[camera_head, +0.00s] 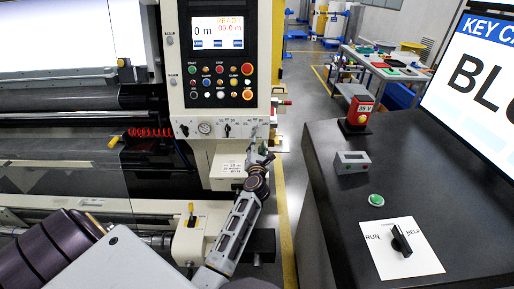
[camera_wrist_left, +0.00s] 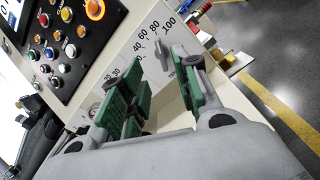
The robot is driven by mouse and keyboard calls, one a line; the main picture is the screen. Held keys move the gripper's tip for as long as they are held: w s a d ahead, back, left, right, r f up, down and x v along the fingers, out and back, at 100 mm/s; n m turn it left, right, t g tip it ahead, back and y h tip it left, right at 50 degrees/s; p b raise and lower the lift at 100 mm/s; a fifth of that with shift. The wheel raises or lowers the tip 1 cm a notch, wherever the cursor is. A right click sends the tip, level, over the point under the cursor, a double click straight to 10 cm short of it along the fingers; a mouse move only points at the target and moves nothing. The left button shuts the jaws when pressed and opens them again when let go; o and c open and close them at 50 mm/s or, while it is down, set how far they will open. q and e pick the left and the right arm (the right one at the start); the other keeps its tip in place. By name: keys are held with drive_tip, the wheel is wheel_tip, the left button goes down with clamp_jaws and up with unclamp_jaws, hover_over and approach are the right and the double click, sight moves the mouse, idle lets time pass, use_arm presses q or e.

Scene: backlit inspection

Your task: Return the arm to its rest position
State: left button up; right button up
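My left arm reaches up the middle of the head view to the machine's cream control panel (camera_head: 225,127). Its gripper (camera_head: 258,147) is close to the panel's lower right part and looks small there. In the left wrist view the gripper (camera_wrist_left: 160,92) has its two green-padded fingers apart. They face a dial with a printed scale (camera_wrist_left: 155,32) and a dark pointer knob (camera_wrist_left: 161,52). I see nothing clasped between the pads. Whether a finger touches the knob cannot be told. My right gripper is in neither view.
Right of the arm stands a dark console (camera_head: 415,175) with a green button (camera_head: 376,200), a RUN/HELP switch (camera_head: 401,240), a small grey box (camera_head: 352,161) and a red device (camera_head: 357,112). Rollers (camera_head: 60,150) fill the left. A floor strip with a yellow line (camera_head: 284,215) runs between.

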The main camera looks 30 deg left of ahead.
use_arm(q)
drive_tip(key=shift+f, duration=0.1)
idle(0.3)
